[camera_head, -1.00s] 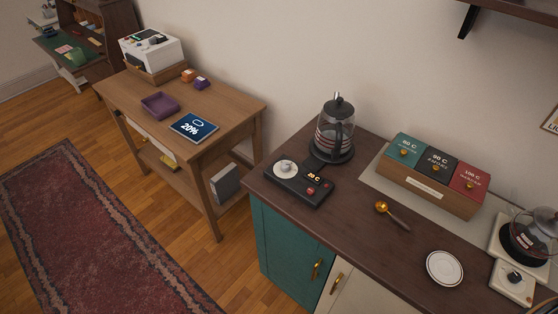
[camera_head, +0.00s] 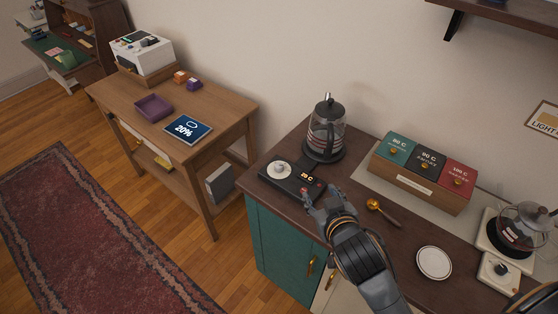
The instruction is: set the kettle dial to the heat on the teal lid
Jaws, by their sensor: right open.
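The kettle (camera_head: 325,133) stands on its round base at the back of the dark counter. Its black control panel (camera_head: 263,178) lies in front of it, with a silver dial (camera_head: 281,169) on the left. A small lit display (camera_head: 307,175) seems to read 25 C. The teal lid (camera_head: 397,143) is the left one of three on a wooden box, and its text reads 80 C. My right gripper (camera_head: 324,193) is open and empty at the right end of the panel, to the right of the dial. It hides part of the panel's right side. My left gripper is out of view.
A brass scoop (camera_head: 376,206) lies right of my gripper, and a white plate (camera_head: 434,263) is near the front. A glass pot (camera_head: 522,226) stands at the far right. A wooden side table (camera_head: 222,112) stands left, across a gap.

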